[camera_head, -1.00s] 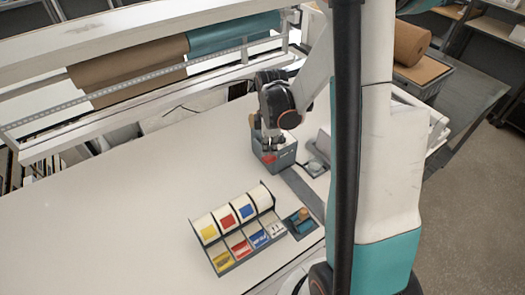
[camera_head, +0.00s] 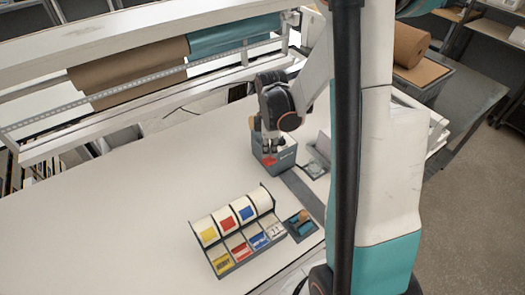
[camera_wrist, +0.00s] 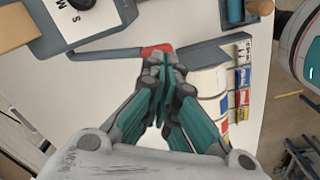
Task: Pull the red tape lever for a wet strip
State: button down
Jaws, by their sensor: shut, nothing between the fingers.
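The tape dispenser is a grey box (camera_head: 286,160) at the back right of the white table; part of it shows at the upper left of the wrist view (camera_wrist: 100,30). Its lever (camera_wrist: 110,52) is a grey bar with a red end (camera_wrist: 154,50); the red also shows low on the dispenser's front in the head view (camera_head: 267,162). My gripper (camera_wrist: 165,62) is shut and empty. Its fingertips are right by the red end and overlap it in the wrist view. I cannot tell whether they touch. No paper strip can be made out.
A label rack (camera_head: 238,228) with yellow, red and blue labels stands in front of the dispenser. A small dark tray (camera_head: 301,224) is beside it. A paper roll rack (camera_head: 140,65) spans the back. The table's left side is clear.

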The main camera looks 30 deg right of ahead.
aim_at(269, 159)
jog(key=shift+f, duration=0.1)
jog(key=shift+f+b, duration=2.2)
jog(key=shift+b, duration=0.05)
jog(key=shift+f, duration=0.15)
jog(key=shift+f+b, duration=2.1)
jog(key=shift+b, duration=0.1)
jog(key=shift+f, duration=0.1)
jog(key=shift+f, duration=0.15)
jog(key=shift+r+p, duration=3.4)
jog(key=shift+r, duration=2.65)
